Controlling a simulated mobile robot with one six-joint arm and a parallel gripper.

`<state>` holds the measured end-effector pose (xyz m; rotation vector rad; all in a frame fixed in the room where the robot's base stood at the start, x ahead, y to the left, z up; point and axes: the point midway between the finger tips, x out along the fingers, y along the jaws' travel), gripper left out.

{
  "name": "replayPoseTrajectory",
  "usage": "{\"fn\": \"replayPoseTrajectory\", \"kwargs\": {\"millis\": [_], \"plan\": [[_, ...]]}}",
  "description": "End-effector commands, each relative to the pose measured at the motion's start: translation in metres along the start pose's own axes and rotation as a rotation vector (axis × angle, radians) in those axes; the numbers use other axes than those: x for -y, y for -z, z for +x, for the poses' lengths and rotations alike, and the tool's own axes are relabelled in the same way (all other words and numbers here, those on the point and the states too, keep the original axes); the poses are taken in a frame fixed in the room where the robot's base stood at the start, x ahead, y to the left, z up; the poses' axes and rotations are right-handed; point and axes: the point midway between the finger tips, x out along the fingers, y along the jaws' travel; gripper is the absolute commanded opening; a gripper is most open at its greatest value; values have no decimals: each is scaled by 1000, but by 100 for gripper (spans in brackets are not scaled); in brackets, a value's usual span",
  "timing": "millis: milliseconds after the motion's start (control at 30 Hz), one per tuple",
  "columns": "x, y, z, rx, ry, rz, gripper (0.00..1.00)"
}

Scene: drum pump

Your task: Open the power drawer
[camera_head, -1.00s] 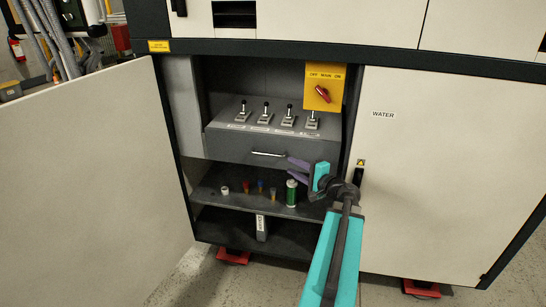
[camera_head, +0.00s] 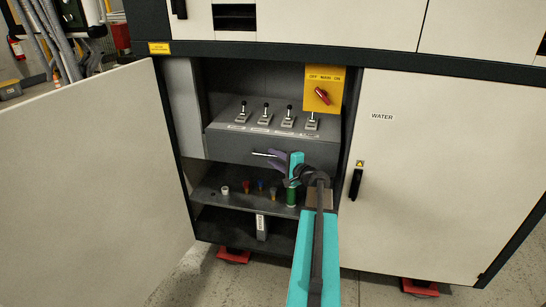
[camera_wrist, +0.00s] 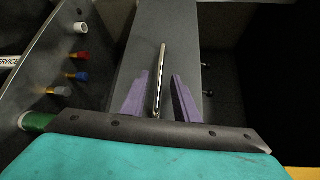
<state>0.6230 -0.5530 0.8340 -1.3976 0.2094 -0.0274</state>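The power drawer (camera_head: 228,147) is a dark grey box front below a row of levers, inside the open cabinet, and it looks closed. Its thin silver bar handle (camera_head: 262,154) is partly covered by my gripper (camera_head: 278,157) in the head view. In the wrist view the handle (camera_wrist: 161,75) runs between the two purple fingers of my gripper (camera_wrist: 160,85). The fingers are open, with a gap on each side of the bar. The drawer front (camera_wrist: 185,40) lies behind the handle there.
Several levers (camera_head: 265,115) stand on top of the drawer box, and a yellow panel with a red switch (camera_head: 322,95) is at its right. The shelf below holds small coloured parts (camera_head: 248,187) and a green bottle (camera_head: 291,192). The left cabinet door (camera_head: 90,170) stands open.

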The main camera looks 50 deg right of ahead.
Motion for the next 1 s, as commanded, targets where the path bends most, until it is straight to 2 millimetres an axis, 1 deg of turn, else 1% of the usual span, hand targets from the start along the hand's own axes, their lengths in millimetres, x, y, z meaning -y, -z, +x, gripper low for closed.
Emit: {"fn": "replayPoseTrajectory", "kwargs": {"millis": [33,200,500,533,600,700,1000], "plan": [[0,0,6,1,0,0,28],[0,0,12,0,0,-1,28],[0,0,13,0,0,0,28],[0,0,13,0,0,0,26],[0,0,13,0,0,0,14],[0,0,13,0,0,0,0],[-1,0,13,0,-1,0,0]]}}
